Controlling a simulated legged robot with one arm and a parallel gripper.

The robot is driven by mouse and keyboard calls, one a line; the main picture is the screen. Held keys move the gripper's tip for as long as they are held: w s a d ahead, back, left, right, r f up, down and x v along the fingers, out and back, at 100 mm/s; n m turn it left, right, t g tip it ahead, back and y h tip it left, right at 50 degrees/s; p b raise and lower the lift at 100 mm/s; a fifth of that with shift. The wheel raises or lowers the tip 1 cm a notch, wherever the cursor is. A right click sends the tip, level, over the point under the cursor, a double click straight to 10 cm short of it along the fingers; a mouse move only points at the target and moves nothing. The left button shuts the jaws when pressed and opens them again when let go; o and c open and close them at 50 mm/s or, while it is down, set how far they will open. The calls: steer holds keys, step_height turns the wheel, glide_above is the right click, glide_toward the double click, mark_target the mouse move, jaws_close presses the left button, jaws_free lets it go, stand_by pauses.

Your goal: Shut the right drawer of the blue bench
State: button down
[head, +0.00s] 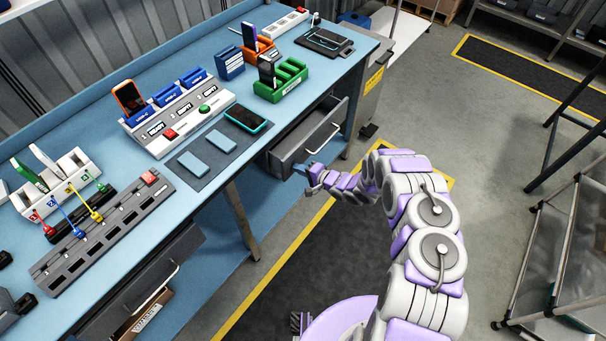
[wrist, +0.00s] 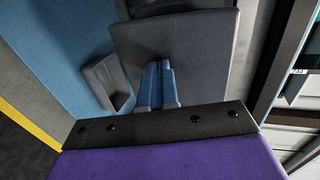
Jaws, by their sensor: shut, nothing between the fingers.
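The right drawer (head: 308,138) of the blue bench (head: 345,72) is dark grey and stands pulled out under the bench's right part. Its inside is visible from above, and a light handle is on its front. My gripper (head: 304,168) is low beside the drawer's front, near its lower edge. In the wrist view the blue fingers (wrist: 163,72) are together and empty, pointing at a grey panel (wrist: 205,60) that looks like the drawer's front. I cannot tell whether they touch it.
A bench leg (head: 242,215) stands left of the right drawer. Phones, chargers and racks fill the benchtop. Free floor and a dark mat (head: 310,255) lie before the bench; a cart (head: 550,260) stands right.

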steer(key=w+a, duration=0.2)
steer(key=a, duration=0.1)
steer(key=w+a, duration=0.1)
steer(key=a, duration=0.1)
steer(key=shift+w+a+b, duration=0.2)
steer(key=shift+w+b, duration=0.15)
steer(key=shift+a+r, duration=0.15)
steer(key=shift+a, duration=0.3)
steer(key=shift+w+d, duration=0.2)
steer(key=shift+d, duration=0.2)
steer(key=shift+a+r, duration=0.1)
steer(key=shift+a, duration=0.1)
